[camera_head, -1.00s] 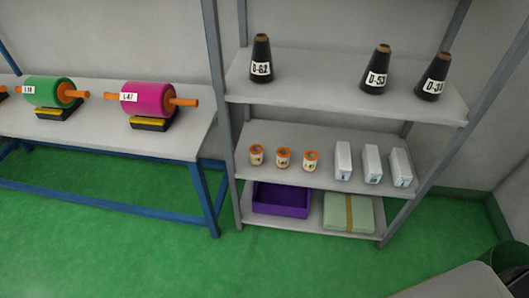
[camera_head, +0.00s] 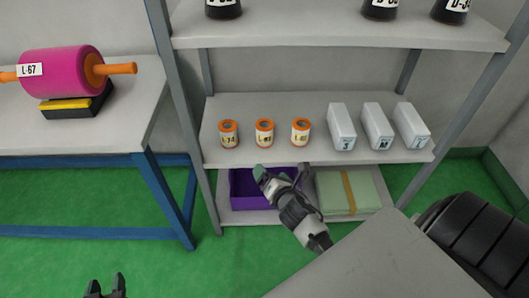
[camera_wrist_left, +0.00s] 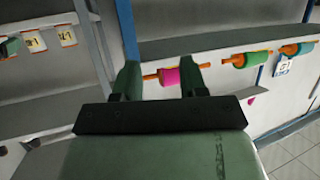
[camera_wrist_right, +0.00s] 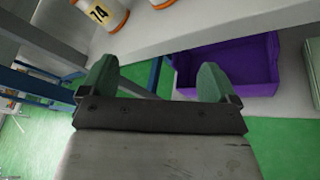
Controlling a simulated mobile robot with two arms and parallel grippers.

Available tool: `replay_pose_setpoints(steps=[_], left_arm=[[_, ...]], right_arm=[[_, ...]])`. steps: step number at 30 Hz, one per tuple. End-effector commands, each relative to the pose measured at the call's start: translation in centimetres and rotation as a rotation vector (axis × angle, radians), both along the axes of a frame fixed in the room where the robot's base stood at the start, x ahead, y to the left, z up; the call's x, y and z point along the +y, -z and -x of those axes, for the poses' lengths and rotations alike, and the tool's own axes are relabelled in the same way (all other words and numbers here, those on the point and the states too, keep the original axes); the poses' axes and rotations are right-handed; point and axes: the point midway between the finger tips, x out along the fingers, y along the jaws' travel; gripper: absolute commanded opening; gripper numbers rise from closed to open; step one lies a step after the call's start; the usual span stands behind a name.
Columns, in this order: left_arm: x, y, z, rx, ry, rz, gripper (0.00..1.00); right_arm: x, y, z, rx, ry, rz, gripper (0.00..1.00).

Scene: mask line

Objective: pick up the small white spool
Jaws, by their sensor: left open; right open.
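Three small white spools with orange ends stand upright in a row on the middle shelf: the left spool (camera_head: 229,134), the middle spool (camera_head: 264,132) and the right spool (camera_head: 300,132). My right gripper (camera_head: 282,174) is open and empty, in front of the shelf and below the spools' level. In the right wrist view, a spool labelled 74 (camera_wrist_right: 103,14) shows at the top, above and beyond the open fingers (camera_wrist_right: 157,82). My left gripper (camera_head: 107,287) is at the bottom left, open and empty, far from the spools; its fingers also show in the left wrist view (camera_wrist_left: 160,77).
White boxes (camera_head: 341,127) stand right of the spools. The middle shelf edge (camera_head: 315,159) lies above my right gripper. A purple bin (camera_head: 243,190) and green stack (camera_head: 345,192) sit below. Black cones (camera_head: 380,8) stand above. A table with a magenta roll (camera_head: 62,72) is left.

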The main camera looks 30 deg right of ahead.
Motion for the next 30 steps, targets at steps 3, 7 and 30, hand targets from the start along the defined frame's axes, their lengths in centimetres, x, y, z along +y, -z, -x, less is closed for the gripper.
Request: replay_pose_setpoints(steps=[3,7,30], left_arm=[[0.0,-3.2,0.7,-0.122,0.002,0.029,0.43],[0.1,-6.2,1.4,-0.181,0.003,0.043,0.43],[-0.6,-10.2,1.1,-0.465,0.02,0.117,0.43]], right_arm=[[-0.9,-2.5,-1.0,-0.092,-0.02,0.245,0.9],[-1.9,-4.9,-1.6,-0.111,-0.023,0.476,0.9],[-5.0,-4.7,-8.6,-0.062,-0.035,0.738,0.9]])
